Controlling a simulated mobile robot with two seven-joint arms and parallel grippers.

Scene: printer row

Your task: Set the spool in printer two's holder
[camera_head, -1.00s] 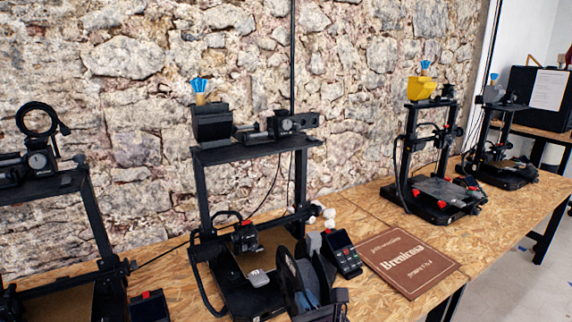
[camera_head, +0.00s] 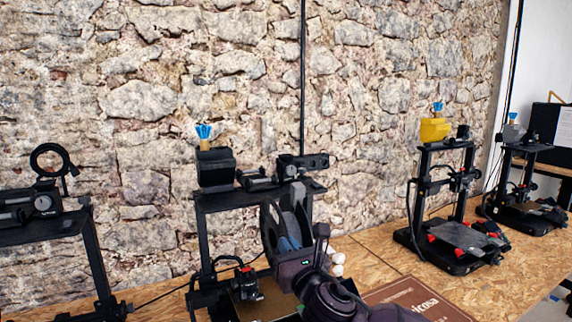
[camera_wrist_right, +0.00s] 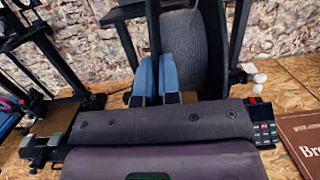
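The spool (camera_head: 293,218), black-flanged with grey filament, is raised upright in front of the right part of printer two's frame (camera_head: 215,200). It also fills the upper middle of the right wrist view (camera_wrist_right: 200,45). My right gripper (camera_head: 287,243) has its blue fingertips (camera_wrist_right: 157,75) close together on either side of the spool's left flange, holding it. Printer two's top bar carries a dark box (camera_head: 215,168) and black holder parts (camera_head: 300,165). The spool's upper edge is near the bar's right end; I cannot tell whether they touch. My left gripper is out of view.
Another printer (camera_head: 45,215) stands at the left and more (camera_head: 450,200) at the right, one with a yellow box on top. A brown sign (camera_head: 420,298) lies on the wooden table (camera_head: 375,265), partly behind my arm. A stone wall is behind.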

